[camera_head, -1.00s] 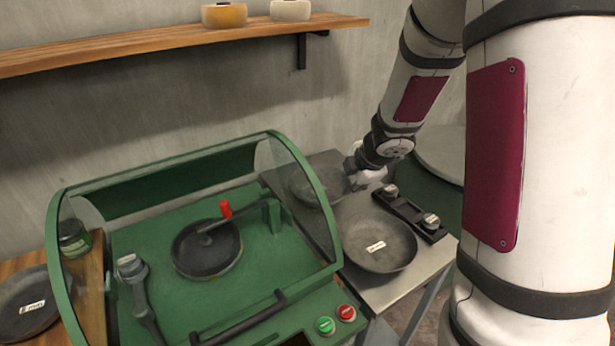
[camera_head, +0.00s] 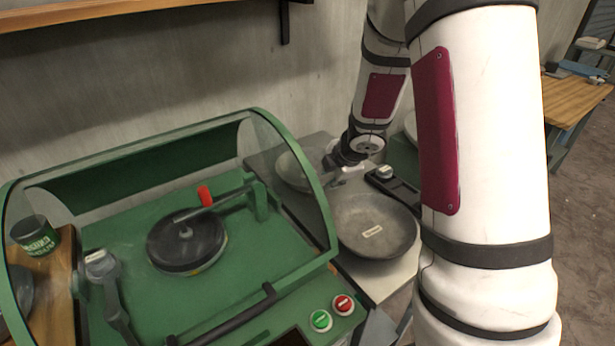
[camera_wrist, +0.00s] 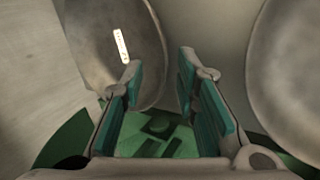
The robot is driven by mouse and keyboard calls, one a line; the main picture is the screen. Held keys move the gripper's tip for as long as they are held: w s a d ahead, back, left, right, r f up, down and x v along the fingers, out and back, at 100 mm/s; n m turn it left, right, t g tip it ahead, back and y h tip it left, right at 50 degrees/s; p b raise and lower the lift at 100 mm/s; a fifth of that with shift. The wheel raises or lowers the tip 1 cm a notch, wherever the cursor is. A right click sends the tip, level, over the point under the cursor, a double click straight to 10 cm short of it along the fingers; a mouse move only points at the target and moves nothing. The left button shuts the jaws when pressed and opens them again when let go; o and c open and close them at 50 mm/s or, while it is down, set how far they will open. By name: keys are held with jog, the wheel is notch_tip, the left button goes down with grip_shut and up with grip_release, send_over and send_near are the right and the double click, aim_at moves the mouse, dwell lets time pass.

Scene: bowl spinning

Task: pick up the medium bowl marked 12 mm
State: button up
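Two grey bowls stand on the metal side table. The front bowl (camera_head: 362,212) has a white label too small to read. The back bowl (camera_head: 290,168) shows partly through the machine's clear guard. My gripper (camera_head: 333,172) is between and above them, near the back bowl's right side. In the wrist view my gripper (camera_wrist: 162,66) is open, teal pads apart. A labelled bowl (camera_wrist: 88,40) is at left, its rim appearing between the fingers; I cannot tell whether it touches them. Another bowl (camera_wrist: 290,75) is at right. I cannot read which is 12 mm.
The green spinning machine (camera_head: 130,265) with its curved clear guard fills the left. A dark holder with metal pieces (camera_head: 395,190) lies beside the bowls. A shelf (camera_head: 130,15) runs along the wall. A wooden table (camera_head: 575,95) is at the far right.

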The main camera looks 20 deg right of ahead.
jog(key=b+x, duration=0.1)
jog(key=x, duration=0.3)
jog(key=shift+w+f+b, duration=0.1)
jog(key=shift+f+b, duration=0.25)
jog(key=shift+b, duration=0.05)
jog(key=shift+r, duration=0.1)
grip_shut()
